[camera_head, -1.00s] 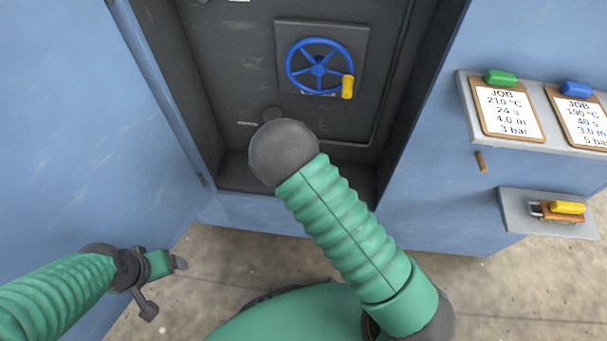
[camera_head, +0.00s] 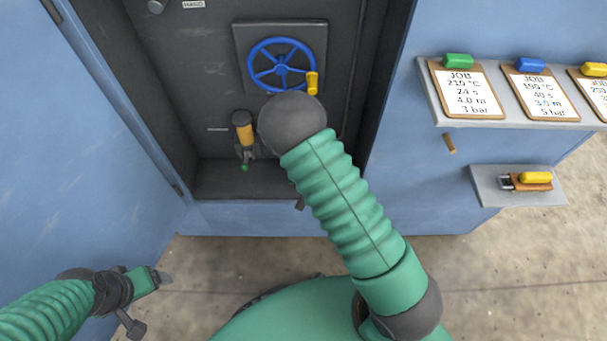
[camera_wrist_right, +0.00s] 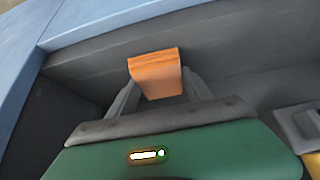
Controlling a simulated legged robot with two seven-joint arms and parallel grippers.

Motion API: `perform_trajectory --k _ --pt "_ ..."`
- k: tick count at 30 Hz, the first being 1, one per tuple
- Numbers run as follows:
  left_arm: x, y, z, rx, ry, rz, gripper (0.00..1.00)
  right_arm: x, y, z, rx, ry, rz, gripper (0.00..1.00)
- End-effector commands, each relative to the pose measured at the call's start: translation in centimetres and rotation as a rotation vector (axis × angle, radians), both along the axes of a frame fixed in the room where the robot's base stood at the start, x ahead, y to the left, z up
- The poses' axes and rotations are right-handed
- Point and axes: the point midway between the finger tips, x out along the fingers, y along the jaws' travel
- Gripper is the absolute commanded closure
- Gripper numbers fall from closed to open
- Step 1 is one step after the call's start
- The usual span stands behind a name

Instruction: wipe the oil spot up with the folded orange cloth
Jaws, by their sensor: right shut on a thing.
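The folded orange cloth (camera_wrist_right: 155,75) shows in the right wrist view, between the two grey fingers of my right gripper (camera_wrist_right: 160,84), which is shut on it. The cloth is in front of a dark grey surface; I cannot tell whether it touches it. In the head view my right arm reaches into the dark recess of the blue press and hides the cloth and most of that gripper. My left gripper (camera_head: 163,279) is low at the left in the head view, away from the recess; its jaw opening is unclear. I cannot make out the oil spot in either view.
Inside the recess are a blue handwheel (camera_head: 281,65) and a black-and-yellow handle (camera_head: 243,130). Blue walls flank the opening above its sill (camera_head: 240,215). On the right, a shelf holds job boards (camera_head: 467,90), and a lower ledge (camera_head: 545,198) holds a yellow-topped item.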

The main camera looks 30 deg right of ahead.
Motion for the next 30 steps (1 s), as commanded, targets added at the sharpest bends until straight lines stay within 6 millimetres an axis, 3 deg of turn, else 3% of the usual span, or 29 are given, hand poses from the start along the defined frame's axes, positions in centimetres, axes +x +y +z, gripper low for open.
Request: perform_trajectory --k 7,21,30 --pt "0.0 0.0 0.6 0.000 0.000 0.000 0.20 -0.1 0.0 0.6 0.000 0.003 -0.001 0.81" --pt "0.0 0.0 5.7 0.000 0.000 0.000 0.20 -0.1 0.0 6.1 0.001 0.002 -0.003 0.81" --pt "0.0 0.0 5.5 0.000 0.000 0.000 0.20 -0.1 0.0 6.0 0.000 0.001 -0.002 0.81"
